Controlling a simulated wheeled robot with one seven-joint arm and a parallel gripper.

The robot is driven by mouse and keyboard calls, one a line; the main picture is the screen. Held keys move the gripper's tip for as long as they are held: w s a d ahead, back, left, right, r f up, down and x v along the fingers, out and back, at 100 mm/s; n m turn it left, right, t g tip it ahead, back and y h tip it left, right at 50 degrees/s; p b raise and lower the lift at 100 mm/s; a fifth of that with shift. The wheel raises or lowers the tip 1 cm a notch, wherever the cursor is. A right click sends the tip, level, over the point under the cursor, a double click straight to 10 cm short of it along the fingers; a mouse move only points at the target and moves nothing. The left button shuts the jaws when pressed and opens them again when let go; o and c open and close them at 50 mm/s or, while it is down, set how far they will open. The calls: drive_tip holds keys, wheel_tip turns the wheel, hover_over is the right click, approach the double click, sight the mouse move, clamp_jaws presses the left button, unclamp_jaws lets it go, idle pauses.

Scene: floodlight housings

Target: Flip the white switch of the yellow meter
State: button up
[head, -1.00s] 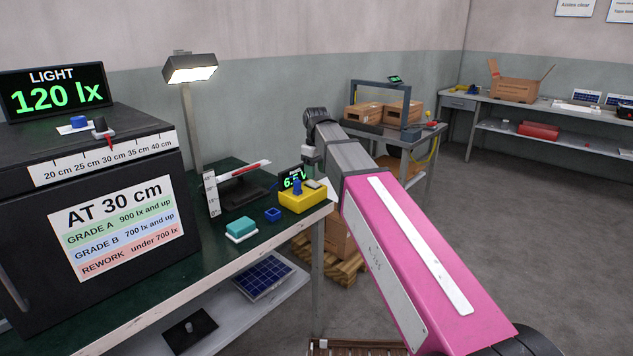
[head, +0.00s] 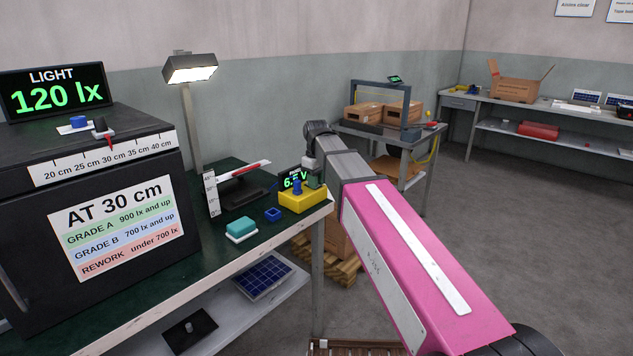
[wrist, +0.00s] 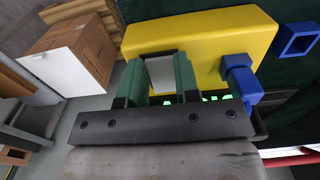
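The yellow meter (head: 303,202) stands on the near right corner of the green bench top, with a blue knob-like part (head: 297,187) on it. Its readout (head: 291,181) shows green digits starting with 6, partly covered. My gripper (head: 314,182) is over the right end of the meter. In the wrist view, the green fingers of my gripper (wrist: 160,85) are apart and point at the meter (wrist: 215,35). A pale grey-white piece, apparently the switch (wrist: 161,73), shows between them. I cannot tell whether the fingers touch it. The blue part (wrist: 240,80) is just beside the right finger.
A small blue open box (head: 272,214) and a teal block (head: 241,230) lie left of the meter. A lamp (head: 190,70) and a stand with a red-and-white strip (head: 245,172) are behind. A dark cabinet (head: 25,210) fills the left. Cardboard boxes sit on the back table.

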drive_tip(key=shift+w+a+g+h, duration=0.2)
drive_tip(key=shift+g+h, duration=0.1)
drive_tip(key=shift+h, duration=0.1)
drive_tip(key=shift+s+r, duration=0.1)
drive_tip(key=o, duration=0.9)
drive_tip(key=shift+r, duration=0.1)
drive_tip(key=r, duration=0.7)
drive_tip(key=shift+w+a+r, duration=0.15)
drive_tip(key=shift+w+a, duration=0.15)
